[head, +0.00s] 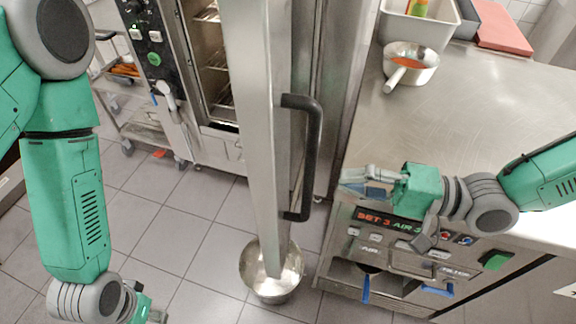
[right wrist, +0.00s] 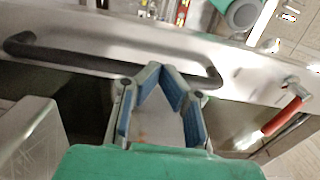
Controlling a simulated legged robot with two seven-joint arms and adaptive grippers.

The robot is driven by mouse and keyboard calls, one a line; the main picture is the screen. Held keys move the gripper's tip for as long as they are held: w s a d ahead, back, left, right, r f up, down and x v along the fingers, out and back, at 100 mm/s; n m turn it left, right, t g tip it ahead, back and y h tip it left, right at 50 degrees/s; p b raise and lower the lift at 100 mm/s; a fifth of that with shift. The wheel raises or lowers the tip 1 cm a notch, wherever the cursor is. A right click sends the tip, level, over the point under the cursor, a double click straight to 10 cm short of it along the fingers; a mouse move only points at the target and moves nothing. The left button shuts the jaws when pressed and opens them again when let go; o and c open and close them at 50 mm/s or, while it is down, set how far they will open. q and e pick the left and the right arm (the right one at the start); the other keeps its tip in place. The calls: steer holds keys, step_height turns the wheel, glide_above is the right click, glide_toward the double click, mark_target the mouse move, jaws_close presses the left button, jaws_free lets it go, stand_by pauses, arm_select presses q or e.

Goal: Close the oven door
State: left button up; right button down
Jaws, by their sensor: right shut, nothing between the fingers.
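The oven door (head: 259,120) stands open, seen nearly edge-on in the middle of the head view. Its black bar handle (head: 314,155) faces right, toward the counter. Part of the oven's lit, racked interior (head: 213,70) shows to the left of the door. My right gripper (head: 345,181) is to the right of the handle, apart from it in the head view. In the right wrist view its blue-padded fingers are shut and empty, pointing at the door, with the handle (right wrist: 75,60) across behind them. My left gripper (head: 157,316) is low at the left, partly cut off, its jaws unclear.
A metal pot (head: 250,276) appears at the door's lower end. A steel counter (head: 460,105) on the right bears a saucepan (head: 421,57), a grey bin (head: 447,30) and a red board (head: 503,28). A wheeled rack (head: 140,128) stands at left. Tiled floor (head: 200,265) is open left of the pot.

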mark_target(278, 166)
steer(key=p+x, duration=0.1)
steer(key=x, duration=0.8)
steer(key=shift+w+a, duration=0.1)
steer(key=shift+a, duration=0.3)
steer(key=shift+w+d, duration=0.1)
steer(key=shift+d, duration=0.05)
